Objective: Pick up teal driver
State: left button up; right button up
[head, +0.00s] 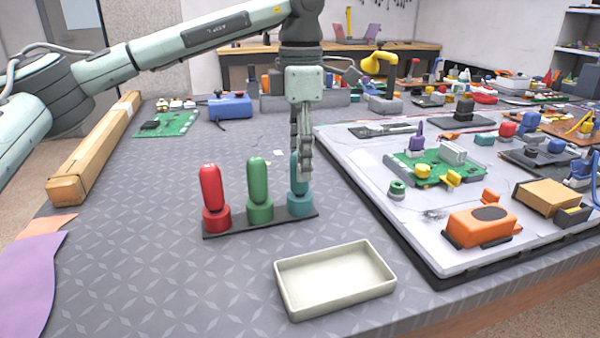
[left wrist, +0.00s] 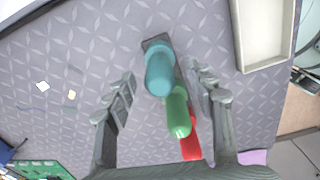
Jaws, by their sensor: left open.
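The teal driver (head: 299,199) stands upright at the right end of a dark rack (head: 240,229). It also shows in the left wrist view (left wrist: 158,72), between and just beyond my fingertips. A green driver (head: 259,190) stands in the middle of the rack and a red driver (head: 211,192) at its left end. My left gripper (head: 302,165) points down at the teal driver and hides part of its handle in the head view. In the left wrist view the gripper (left wrist: 165,82) has its fingers spread, with nothing held. My right gripper is not in view.
An empty cream tray (head: 334,281) lies in front of the rack. A white work mat (head: 350,165) with a green circuit board (head: 437,172) and an orange device (head: 481,226) fills the right side. A long cardboard box (head: 97,150) lies at the left.

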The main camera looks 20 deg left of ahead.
pick_arm(q)
jog(key=shift+f, duration=0.9)
jog(key=shift+c, duration=0.5)
grip_shut()
jog(key=shift+r, duration=0.1)
